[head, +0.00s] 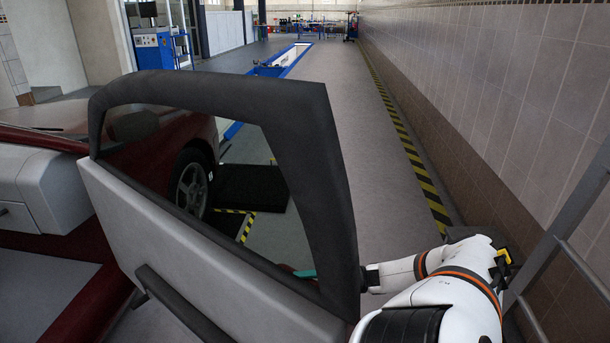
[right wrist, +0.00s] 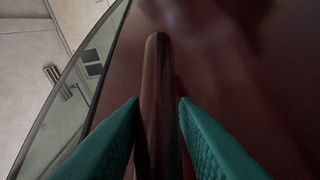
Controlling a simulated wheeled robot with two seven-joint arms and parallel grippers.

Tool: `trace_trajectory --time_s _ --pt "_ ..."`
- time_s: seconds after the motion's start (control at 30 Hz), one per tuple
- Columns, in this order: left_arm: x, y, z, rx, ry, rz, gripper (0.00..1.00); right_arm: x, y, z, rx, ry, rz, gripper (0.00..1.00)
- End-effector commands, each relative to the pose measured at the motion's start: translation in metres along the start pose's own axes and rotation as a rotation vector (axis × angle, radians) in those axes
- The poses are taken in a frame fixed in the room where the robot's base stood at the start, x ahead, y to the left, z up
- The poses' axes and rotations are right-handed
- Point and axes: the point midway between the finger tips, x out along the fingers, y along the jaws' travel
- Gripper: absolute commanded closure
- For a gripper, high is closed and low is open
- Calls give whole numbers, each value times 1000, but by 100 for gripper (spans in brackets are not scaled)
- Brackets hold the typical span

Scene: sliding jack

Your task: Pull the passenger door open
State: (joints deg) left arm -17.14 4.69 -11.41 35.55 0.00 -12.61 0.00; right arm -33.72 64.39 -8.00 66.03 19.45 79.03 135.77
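The passenger door (head: 195,268) of the red car stands swung out wide in the head view, its grey inner panel and dark window frame facing me. My right arm reaches around its far edge from the right. A teal fingertip of my right gripper (head: 306,273) shows through the window; the frame hides the rest. In the right wrist view, the two teal fingers of my right gripper (right wrist: 159,105) stand on either side of the dark red door handle (right wrist: 157,75), with narrow gaps visible beside it. Whether either finger touches it is unclear. My left gripper is out of view.
The red car body (head: 165,150) and its dashboard (head: 45,185) lie to the left. A tiled wall (head: 500,90) runs along the right, with a grey metal rail (head: 560,225) near my arm.

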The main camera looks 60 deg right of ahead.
Motion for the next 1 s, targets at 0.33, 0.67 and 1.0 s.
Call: trace_trajectory --time_s 0.33,0.67,1.0 --pt "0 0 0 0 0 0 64 0 1 0 0 1 3 58" --pt "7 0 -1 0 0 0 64 -43 -2 1 0 -3 -2 58" --pt "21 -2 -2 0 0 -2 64 -107 -2 1 -1 -1 1 58"
